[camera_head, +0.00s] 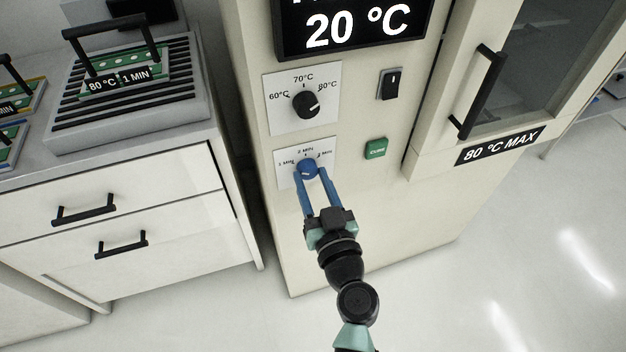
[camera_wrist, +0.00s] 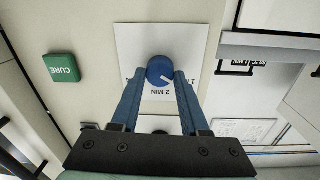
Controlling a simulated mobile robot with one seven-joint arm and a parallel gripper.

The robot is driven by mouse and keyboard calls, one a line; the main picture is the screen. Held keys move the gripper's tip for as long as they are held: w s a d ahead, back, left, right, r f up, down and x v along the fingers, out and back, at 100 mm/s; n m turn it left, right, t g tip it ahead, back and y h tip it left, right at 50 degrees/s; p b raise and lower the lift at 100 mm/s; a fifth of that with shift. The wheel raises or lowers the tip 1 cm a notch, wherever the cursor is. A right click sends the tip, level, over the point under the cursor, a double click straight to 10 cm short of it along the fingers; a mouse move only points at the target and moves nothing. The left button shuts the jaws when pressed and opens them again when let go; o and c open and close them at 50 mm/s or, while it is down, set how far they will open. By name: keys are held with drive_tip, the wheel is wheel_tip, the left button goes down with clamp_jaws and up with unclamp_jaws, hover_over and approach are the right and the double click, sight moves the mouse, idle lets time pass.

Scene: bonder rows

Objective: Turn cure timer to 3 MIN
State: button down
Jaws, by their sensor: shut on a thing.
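The cure timer is a blue knob (camera_head: 307,168) on a white plate (camera_head: 288,180) marked 1 MIN, 2 MIN and 3 MIN, low on the cream oven front. My gripper (camera_head: 309,174) reaches it from below, its two blue fingers shut on either side of the knob. In the wrist view the knob (camera_wrist: 160,69) sits between the fingertips (camera_wrist: 160,78). Its white mark points down and right there, towards the 1 MIN side of 2 MIN. The fingers partly hide the 1 MIN and 3 MIN labels.
Above is a black temperature knob (camera_head: 306,105) marked 60 to 80 °C, under a display (camera_head: 355,27) reading 20 °C. A green CURE button (camera_head: 376,148) and a black switch (camera_head: 390,83) are to the right. A drawer cabinet (camera_head: 190,190) stands left; floor is clear at right.

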drive_tip(key=shift+m, duration=0.4)
drive_tip(key=m+b, duration=0.1)
drive_tip(key=m, duration=0.3)
drive_tip(key=shift+m, duration=0.3)
drive_tip(key=m, duration=0.6)
drive_tip(key=shift+d+g+p, duration=0.1)
drive_tip(key=shift+g+p, duration=0.2)
drive_tip(key=m+p, duration=0.1)
drive_tip(key=m, duration=0.5)
drive_tip(key=m+p, duration=0.2)
drive_tip(key=m, duration=0.3)
drive_tip(key=shift+m+y, duration=0.3)
drive_tip(key=shift+y, duration=0.1)
drive_tip(key=shift+f, duration=0.1)
drive_tip(key=shift+c, duration=2)
unclamp_jaws()
